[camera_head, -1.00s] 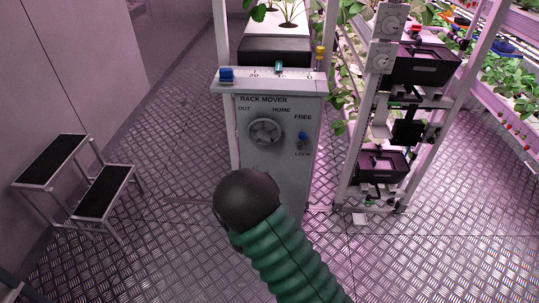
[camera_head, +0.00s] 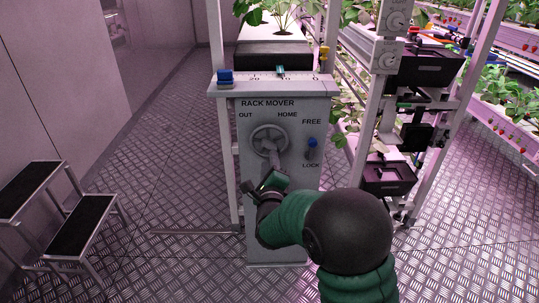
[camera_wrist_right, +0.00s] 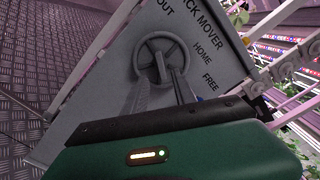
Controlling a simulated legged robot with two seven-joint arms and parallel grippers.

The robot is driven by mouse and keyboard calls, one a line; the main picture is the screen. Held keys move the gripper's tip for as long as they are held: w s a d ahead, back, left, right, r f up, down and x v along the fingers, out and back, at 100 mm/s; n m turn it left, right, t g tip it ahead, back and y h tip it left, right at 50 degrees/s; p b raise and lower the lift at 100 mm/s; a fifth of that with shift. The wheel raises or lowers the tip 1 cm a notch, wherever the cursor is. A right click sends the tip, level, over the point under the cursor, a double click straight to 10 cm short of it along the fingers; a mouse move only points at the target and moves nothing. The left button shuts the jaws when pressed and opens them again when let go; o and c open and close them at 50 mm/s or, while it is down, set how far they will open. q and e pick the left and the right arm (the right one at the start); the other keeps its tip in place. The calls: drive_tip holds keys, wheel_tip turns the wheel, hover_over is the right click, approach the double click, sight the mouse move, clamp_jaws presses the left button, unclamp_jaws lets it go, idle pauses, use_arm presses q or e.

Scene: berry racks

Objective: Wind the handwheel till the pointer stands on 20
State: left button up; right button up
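The grey handwheel (camera_head: 268,140) is on the front of the rack mover cabinet (camera_head: 285,220), between the words OUT and HOME. The teal pointer (camera_head: 280,69) stands close to 10 on the white scale (camera_head: 300,78), with 20 to its left and 0 to its right. My right gripper (camera_head: 272,154) is in front of the wheel, its fingers over the lower part of the wheel. In the right wrist view its two fingers look apart, with the wheel (camera_wrist_right: 150,45) beyond them; contact cannot be told. My left gripper is not in view.
A blue-knobbed lever (camera_head: 312,143) sits right of the wheel, between FREE and LOCK. A blue block (camera_head: 225,76) is at the scale's left end. A step stool (camera_head: 82,225) stands left. Plant racks and black trays (camera_head: 388,177) are right. The left floor is largely clear.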

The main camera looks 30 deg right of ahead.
sight(269, 148)
drive_tip(key=b+x, duration=0.1)
drive_tip(key=x, duration=0.5)
drive_tip(key=shift+w, duration=0.3)
drive_tip(key=shift+d, duration=0.1)
drive_tip(key=shift+c, duration=0.4)
clamp_jaws()
